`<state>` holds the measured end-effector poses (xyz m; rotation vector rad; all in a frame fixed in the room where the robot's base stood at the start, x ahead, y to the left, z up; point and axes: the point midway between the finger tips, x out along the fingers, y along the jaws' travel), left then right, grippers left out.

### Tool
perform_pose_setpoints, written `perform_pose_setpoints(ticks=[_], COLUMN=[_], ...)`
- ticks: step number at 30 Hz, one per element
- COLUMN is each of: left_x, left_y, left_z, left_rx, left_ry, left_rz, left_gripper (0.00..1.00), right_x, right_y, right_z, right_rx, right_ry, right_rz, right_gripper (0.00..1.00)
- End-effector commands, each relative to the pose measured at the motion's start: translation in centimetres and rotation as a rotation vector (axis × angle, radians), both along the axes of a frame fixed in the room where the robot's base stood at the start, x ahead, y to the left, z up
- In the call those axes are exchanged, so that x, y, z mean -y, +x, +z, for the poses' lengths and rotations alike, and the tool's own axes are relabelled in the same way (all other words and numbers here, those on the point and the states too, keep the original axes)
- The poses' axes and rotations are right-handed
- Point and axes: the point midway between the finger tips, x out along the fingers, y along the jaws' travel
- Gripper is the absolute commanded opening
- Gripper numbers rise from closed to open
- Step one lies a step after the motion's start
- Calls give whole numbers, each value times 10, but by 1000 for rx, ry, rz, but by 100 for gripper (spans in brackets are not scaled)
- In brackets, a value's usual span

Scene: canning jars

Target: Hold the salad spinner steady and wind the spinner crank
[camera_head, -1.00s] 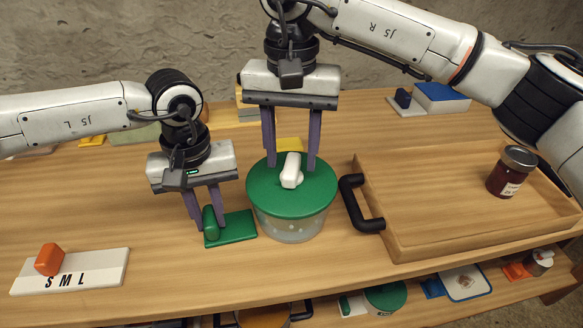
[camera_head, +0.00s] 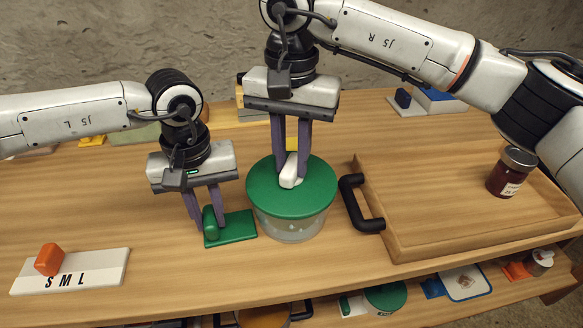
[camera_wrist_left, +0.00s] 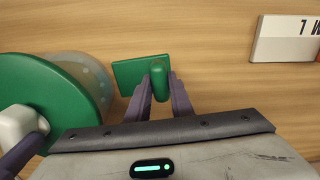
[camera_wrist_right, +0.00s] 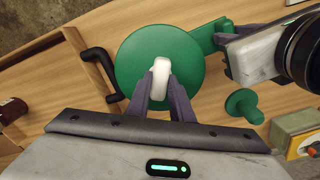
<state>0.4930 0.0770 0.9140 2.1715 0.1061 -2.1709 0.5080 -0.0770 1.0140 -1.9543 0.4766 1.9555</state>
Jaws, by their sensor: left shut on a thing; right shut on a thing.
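The salad spinner (camera_head: 290,228) stands upright on the table, with a clear bowl and a green lid (camera_head: 315,195). A white crank (camera_head: 290,174) sits on top of the lid. My right gripper (camera_head: 294,170) is above the lid, shut on the crank; the crank also shows between its fingers in the right wrist view (camera_wrist_right: 160,75). A green base plate (camera_head: 238,228) lies beside the spinner, with a rounded green grip (camera_head: 211,222) on it. My left gripper (camera_head: 210,225) is shut on that green grip, which also shows in the left wrist view (camera_wrist_left: 159,80).
A wooden tray (camera_head: 440,245) with a black handle (camera_head: 352,205) is right of the spinner, holding a dark red jar (camera_head: 510,175). A white S M L board (camera_head: 100,268) with an orange piece (camera_head: 49,259) lies at the front left. Blue and white items (camera_head: 440,101) are at the back right.

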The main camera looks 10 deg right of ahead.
Motion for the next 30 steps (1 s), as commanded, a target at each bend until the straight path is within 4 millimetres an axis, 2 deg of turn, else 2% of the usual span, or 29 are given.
perform_pose_setpoints(ticks=[3, 6, 17, 25, 30], left_x=[0, 0, 0, 0, 0], left_y=[0, 0, 0, 0, 0], left_z=[0, 0, 0, 0, 0], left_rx=[0, 0, 0, 0, 0], left_ry=[0, 0, 0, 0, 0], left_rz=[1, 1, 1, 1, 1], left_gripper=[0, 0, 0, 0, 0], right_x=[0, 0, 0, 0, 0], right_y=[0, 0, 0, 0, 0], right_z=[1, 1, 1, 1, 1], right_rx=[0, 0, 2, 1, 1], right_ry=[1, 1, 1, 1, 2], right_rz=[-153, -234, -274, -584, -660], right_gripper=[0, 0, 0, 0, 0])
